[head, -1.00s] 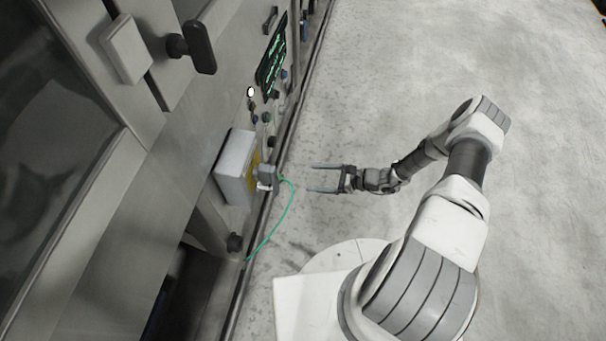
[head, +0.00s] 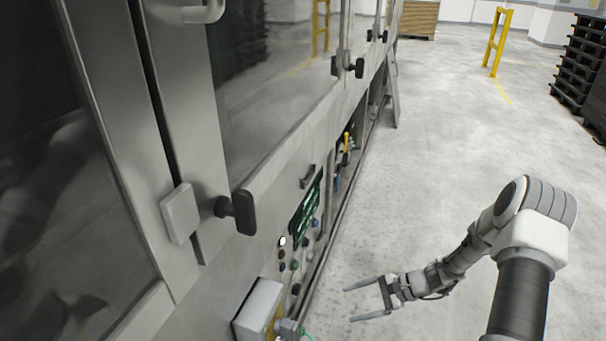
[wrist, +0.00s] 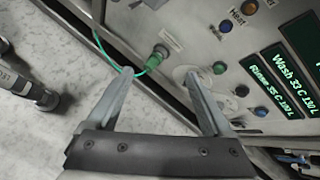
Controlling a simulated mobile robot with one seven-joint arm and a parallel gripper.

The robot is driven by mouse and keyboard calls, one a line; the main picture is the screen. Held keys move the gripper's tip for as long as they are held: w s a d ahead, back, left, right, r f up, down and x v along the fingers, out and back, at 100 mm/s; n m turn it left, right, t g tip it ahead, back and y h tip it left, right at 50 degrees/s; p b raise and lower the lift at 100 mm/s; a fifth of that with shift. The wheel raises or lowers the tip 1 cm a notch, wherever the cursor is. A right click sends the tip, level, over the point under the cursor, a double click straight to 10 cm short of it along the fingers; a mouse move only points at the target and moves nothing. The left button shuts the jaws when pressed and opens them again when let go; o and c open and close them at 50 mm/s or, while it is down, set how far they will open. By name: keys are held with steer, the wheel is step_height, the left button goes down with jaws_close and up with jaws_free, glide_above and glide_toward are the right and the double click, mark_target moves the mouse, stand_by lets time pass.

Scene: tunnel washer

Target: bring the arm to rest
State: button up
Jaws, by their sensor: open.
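My arm (head: 520,290) reaches in from the lower right in the head view, bent at the elbow. My gripper (head: 348,303) is open and empty, its two fingers pointing left toward the washer's control panel (head: 307,210), with a gap of floor between. In the wrist view the open fingers (wrist: 160,85) show in front of the panel, with nothing between them. A green connector (wrist: 158,57) with a green cable (wrist: 108,52) sits on the panel just beyond the fingers.
The steel washer wall fills the left, with a black handle (head: 238,211) and a grey box (head: 258,309) sticking out. A yellow barrier (head: 496,42) and black pallets (head: 581,62) stand far right. A ladder (head: 392,90) leans by the machine. The floor on the right is clear.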

steer(key=s+a+r+n+g+h, duration=0.1)
steer(key=s+r+n+h, duration=0.25)
steer(key=r, duration=0.95)
steer(key=s+r+n+h, duration=0.3)
steer(key=r+n, duration=0.2)
steer(key=r, duration=0.7)
steer(key=s+r+n+t+h+p, duration=0.1)
steer(key=s+r+n+t+h, duration=0.4)
steer(key=s+r, duration=1)
step_height(320, 180, up, 21)
steer(key=p, duration=2)
steer(key=shift+d+f+y+p, duration=0.15)
steer(key=shift+d+y+p, duration=0.2)
steer(key=shift+d+p, duration=0.1)
steer(key=shift+s+n, duration=0.1)
steer(key=shift+n, duration=0.15)
steer(key=c, duration=0.6)
steer(key=shift+o, duration=0.2)
steer(key=shift+a, duration=0.25)
